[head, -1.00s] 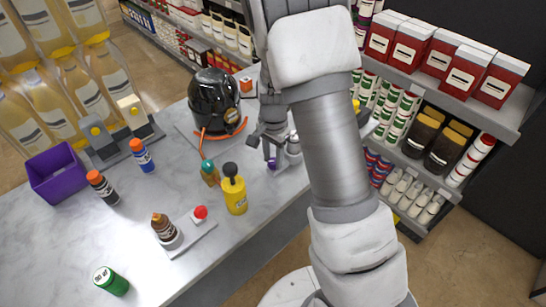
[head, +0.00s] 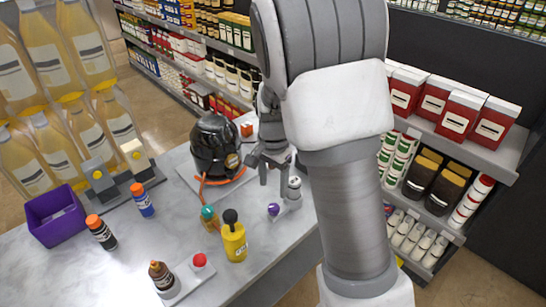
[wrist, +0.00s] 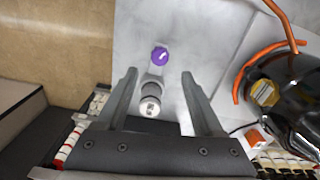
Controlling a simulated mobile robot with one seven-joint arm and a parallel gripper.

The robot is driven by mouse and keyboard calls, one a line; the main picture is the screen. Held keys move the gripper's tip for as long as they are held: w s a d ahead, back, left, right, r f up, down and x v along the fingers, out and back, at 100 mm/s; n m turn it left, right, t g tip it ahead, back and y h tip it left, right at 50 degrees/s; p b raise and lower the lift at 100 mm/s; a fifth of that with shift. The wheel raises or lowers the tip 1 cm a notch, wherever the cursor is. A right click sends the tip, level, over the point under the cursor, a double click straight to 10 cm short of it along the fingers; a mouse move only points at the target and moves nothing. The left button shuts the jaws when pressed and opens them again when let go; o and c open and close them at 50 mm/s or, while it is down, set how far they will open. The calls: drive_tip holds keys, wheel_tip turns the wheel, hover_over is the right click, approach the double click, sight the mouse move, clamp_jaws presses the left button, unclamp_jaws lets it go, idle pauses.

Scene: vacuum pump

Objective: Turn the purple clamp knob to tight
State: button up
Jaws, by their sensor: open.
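The purple clamp knob (head: 273,209) sits low on the table, at the near end of a small grey-and-white clamp fitting (head: 293,188). My gripper (head: 275,180) is above and behind the knob in the head view, apart from it. In the wrist view the round purple knob (wrist: 160,56) lies just beyond my open fingertips (wrist: 159,73). The grey post of the fitting (wrist: 150,100) with its pale top shows between the fingers. Nothing is held. I cannot tell how tight the knob is.
A black pot-shaped pump (head: 215,147) with an orange hose stands left of my gripper. A yellow bottle (head: 234,240) and a teal-capped bottle (head: 209,218) stand left of the knob. A red button (head: 199,260) is nearer. Stocked shelves (head: 470,150) are at the right.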

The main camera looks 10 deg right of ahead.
wheel_tip(320, 180, up, 9)
drive_tip(key=shift+r, duration=0.1)
idle(0.5)
drive_tip(key=s+r+n+t, duration=0.2)
drive_tip(key=s+r+n, duration=0.3)
drive_tip(key=s, duration=0.5)
drive_tip(key=s+r+n+t, duration=0.3)
drive_tip(key=s+r+n, duration=0.2)
drive_tip(key=s, duration=0.6)
drive_tip(key=shift+s+d+r+n+t, duration=0.15)
drive_tip(key=shift+r+n+t, duration=0.15)
drive_tip(key=shift+n, duration=0.1)
